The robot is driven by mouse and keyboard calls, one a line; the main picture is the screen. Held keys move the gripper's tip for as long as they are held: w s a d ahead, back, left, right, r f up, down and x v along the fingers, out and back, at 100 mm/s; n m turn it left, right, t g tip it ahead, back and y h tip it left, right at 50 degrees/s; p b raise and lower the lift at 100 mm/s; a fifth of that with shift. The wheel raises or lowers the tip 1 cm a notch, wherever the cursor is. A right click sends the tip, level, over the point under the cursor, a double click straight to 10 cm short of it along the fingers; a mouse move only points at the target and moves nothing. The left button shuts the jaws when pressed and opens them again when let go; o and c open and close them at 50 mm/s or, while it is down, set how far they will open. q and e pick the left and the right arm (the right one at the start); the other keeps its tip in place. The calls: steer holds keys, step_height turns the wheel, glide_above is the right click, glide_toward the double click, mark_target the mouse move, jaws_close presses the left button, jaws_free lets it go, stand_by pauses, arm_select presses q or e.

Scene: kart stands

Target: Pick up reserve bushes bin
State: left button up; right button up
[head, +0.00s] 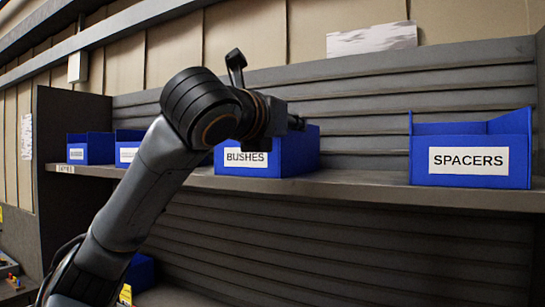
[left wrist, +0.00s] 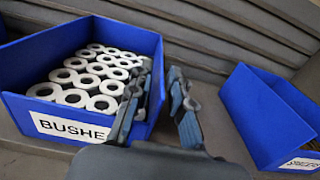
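The blue bin labelled BUSHES (head: 247,160) stands on the shelf in the head view, partly hidden by my left arm. In the left wrist view this bin (left wrist: 45,80) is at the left, full of pale ring-shaped bushes (left wrist: 95,75). My left gripper (head: 296,122) is at the bin's right side. In the left wrist view its fingers (left wrist: 158,100) are apart, one over the inside of the bin's right wall and one outside it. The wall shows between them; contact is unclear. My right gripper is in neither view.
A blue SPACERS bin (head: 470,150) stands further right on the shelf (head: 365,186), with a clear stretch between. Smaller blue bins (head: 90,148) stand at the left end. A slatted back panel (head: 370,95) is behind. Another blue bin (head: 140,272) sits lower down.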

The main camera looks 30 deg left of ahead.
arm_select(q)
jaws_close()
steer(key=shift+s+r, duration=0.1)
steer(key=shift+r, duration=0.05)
